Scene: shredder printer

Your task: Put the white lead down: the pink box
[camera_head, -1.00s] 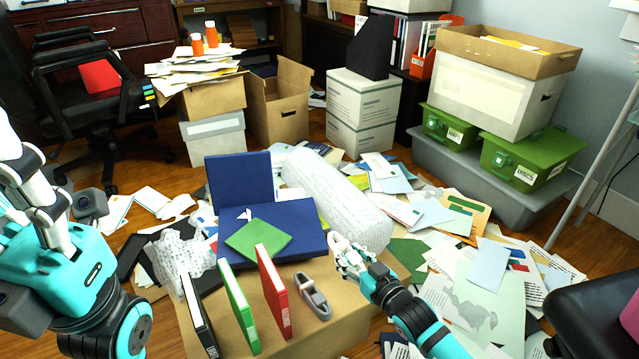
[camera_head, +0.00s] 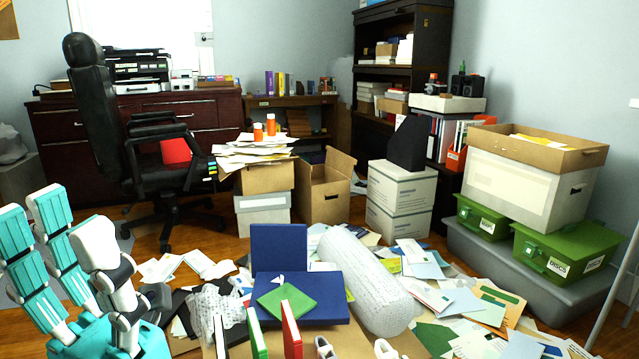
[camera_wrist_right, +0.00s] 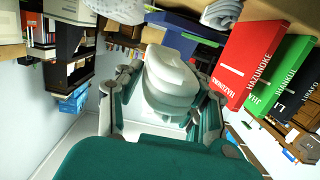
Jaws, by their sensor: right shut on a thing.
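In the head view only small white shapes show at the bottom edge beside the red binder, and I cannot tell lead from gripper there. My left gripper (camera_head: 68,238) is raised at the left of the head view, its fingers apart and nothing seen between them. The pink box is not in view now.
A red binder (camera_head: 291,330) and a green binder (camera_head: 257,335) stand at the bottom of the head view, near an open blue box (camera_head: 300,312). A bubble-wrap roll (camera_head: 365,280) lies behind. Papers cover the floor; green crates (camera_head: 565,250) stand at the right.

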